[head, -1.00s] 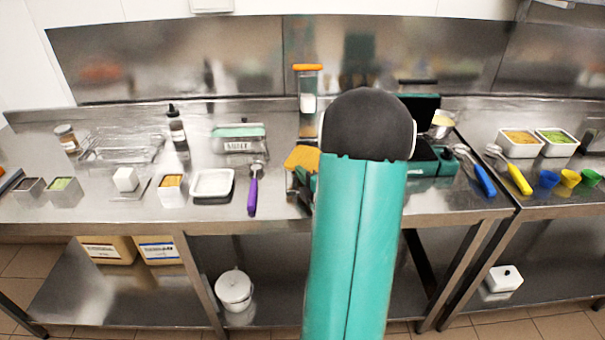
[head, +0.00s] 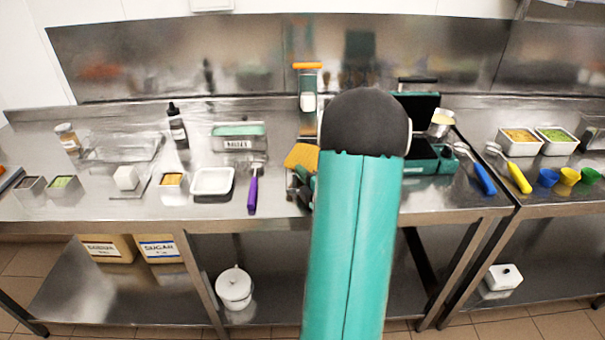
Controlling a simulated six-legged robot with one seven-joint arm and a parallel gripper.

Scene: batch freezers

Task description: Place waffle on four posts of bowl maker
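A flat orange-yellow piece that looks like the waffle (head: 301,156) is near the middle of the counter, just left of my arm. It looks tilted. My gripper (head: 303,178) shows only as a small dark and teal part right at the waffle's lower edge; its fingers are mostly hidden, so I cannot tell whether they grip it. A teal and black appliance with its lid raised (head: 418,108) stands right of my arm, partly hidden by it. A tall stand with an orange top (head: 307,88) is behind the waffle. I cannot tell which is the bowl maker; no four posts are clearly visible.
A purple-handled scoop (head: 252,190) and a white tray (head: 212,182) lie left of the waffle. A blue-handled scoop (head: 482,177) and a yellow-handled one (head: 519,178) lie right. A labelled container (head: 239,138) and dark bottle (head: 177,128) stand behind. The steel counter's front edge is close.

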